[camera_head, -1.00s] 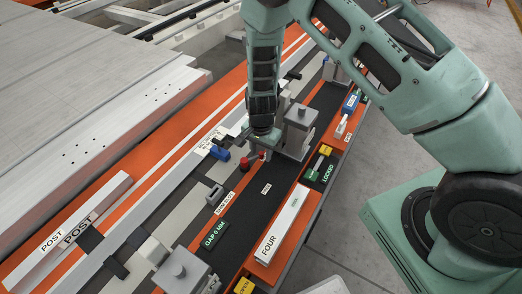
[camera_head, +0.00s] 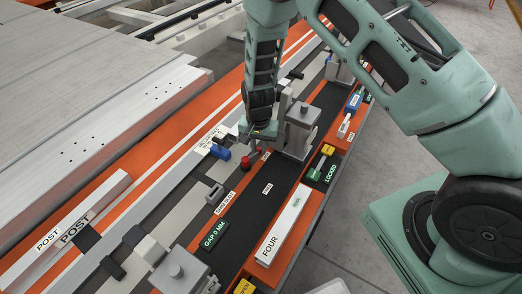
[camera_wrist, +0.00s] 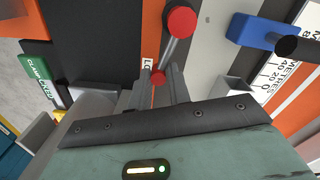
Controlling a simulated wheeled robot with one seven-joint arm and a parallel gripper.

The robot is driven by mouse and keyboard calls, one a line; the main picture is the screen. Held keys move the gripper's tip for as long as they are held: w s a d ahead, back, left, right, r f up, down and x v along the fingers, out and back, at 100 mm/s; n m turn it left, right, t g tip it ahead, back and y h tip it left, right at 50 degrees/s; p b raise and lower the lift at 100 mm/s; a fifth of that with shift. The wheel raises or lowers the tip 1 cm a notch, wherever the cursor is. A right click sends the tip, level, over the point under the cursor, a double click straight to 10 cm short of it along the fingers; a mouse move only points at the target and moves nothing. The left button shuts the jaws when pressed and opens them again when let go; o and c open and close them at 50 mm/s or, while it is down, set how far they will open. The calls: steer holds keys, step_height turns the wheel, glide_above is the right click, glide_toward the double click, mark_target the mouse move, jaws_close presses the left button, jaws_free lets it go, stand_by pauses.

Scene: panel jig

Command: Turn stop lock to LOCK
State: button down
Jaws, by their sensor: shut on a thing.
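The stop lock is a small lever with a red round post (camera_head: 245,162) on the dark strip of the jig. In the wrist view the red post (camera_wrist: 180,18) stands at the top, and a silver rod runs from it to a smaller red tip (camera_wrist: 158,77). My gripper (camera_wrist: 160,88) is shut on the lever's red-tip end, its two fingers on either side. In the head view my gripper (camera_head: 258,138) points down just beyond the post and hides the lever's far end. A white label (camera_wrist: 146,62) beginning "LO" is partly covered by a finger.
A grey block tower (camera_head: 301,130) stands close right of my gripper. A blue handle (camera_head: 220,152) lies to its left by the scale.

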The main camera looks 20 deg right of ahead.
steer(key=shift+w+a+n+b, duration=0.2)
steer(key=shift+w+n+b, duration=0.1)
steer(key=shift+n, duration=0.4)
steer(key=shift+w+a+n+b, duration=0.2)
steer(key=shift+n+b, duration=0.1)
steer(key=shift+n, duration=0.4)
steer(key=c, duration=1.3)
jaws_free()
step_height(320, 180, up, 18)
steer(key=b, duration=0.2)
steer(key=shift+f+b, duration=0.25)
steer(key=shift+b, duration=0.15)
